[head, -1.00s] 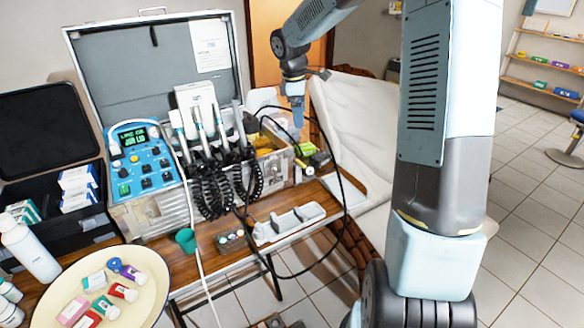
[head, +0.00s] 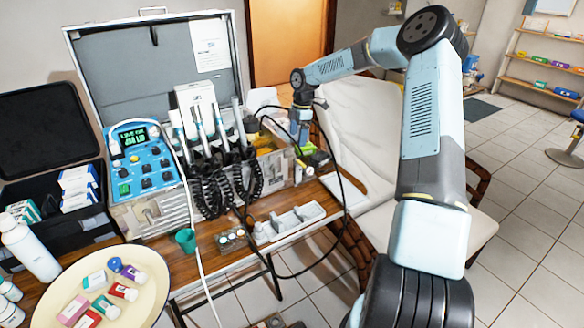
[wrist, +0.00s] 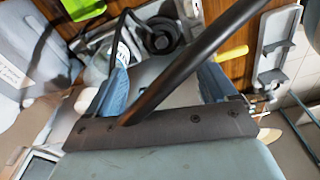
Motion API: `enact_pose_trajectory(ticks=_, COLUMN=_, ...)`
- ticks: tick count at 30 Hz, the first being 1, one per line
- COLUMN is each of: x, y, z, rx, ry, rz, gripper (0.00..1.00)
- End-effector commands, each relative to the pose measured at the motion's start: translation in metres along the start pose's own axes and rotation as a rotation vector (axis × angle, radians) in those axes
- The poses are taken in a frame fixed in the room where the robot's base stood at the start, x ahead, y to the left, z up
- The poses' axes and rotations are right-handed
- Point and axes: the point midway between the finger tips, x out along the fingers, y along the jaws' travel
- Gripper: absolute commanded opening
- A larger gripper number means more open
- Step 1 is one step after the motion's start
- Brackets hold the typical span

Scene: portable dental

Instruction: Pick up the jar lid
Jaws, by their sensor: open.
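My gripper (head: 302,138) is open at the right end of the dental case, pointing down. In the wrist view the two blue fingers of my gripper (wrist: 165,72) stand apart with nothing clearly held between them. A dark round piece (wrist: 161,36) lies just beyond the fingers in the wrist view. It may be the jar lid, but I cannot tell. A thick black cable (wrist: 200,55) crosses in front of the fingers and hides part of the view. No jar lid can be made out for certain in the head view.
The open dental case (head: 150,215) with hanging handpieces stands left of my gripper. A green box (head: 318,158) sits close by, also seen in the wrist view (wrist: 83,8). A grey holder (head: 290,222) lies at the table's front. A cream tray (head: 150,268) holds small containers.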

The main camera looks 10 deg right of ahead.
Motion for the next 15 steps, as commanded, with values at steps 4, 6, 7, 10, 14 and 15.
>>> enact_pose_trajectory(ticks=4, x=0.026, y=-0.001, z=-0.001, rx=0.0, ry=0.002, rz=-0.005, gripper=0.85)
enact_pose_trajectory(ticks=6, x=0.039, y=-0.001, z=0.0, rx=0.0, ry=0.001, rz=-0.004, gripper=0.85)
enact_pose_trajectory(ticks=7, x=0.044, y=-0.001, z=0.0, rx=-0.001, ry=0.001, rz=-0.004, gripper=0.85)
enact_pose_trajectory(ticks=10, x=0.059, y=-0.001, z=0.0, rx=0.001, ry=0.001, rz=-0.003, gripper=0.85)
enact_pose_trajectory(ticks=14, x=0.072, y=-0.001, z=-0.001, rx=0.001, ry=0.001, rz=-0.002, gripper=0.85)
enact_pose_trajectory(ticks=15, x=0.074, y=-0.001, z=-0.001, rx=0.0, ry=0.0, rz=-0.002, gripper=0.85)
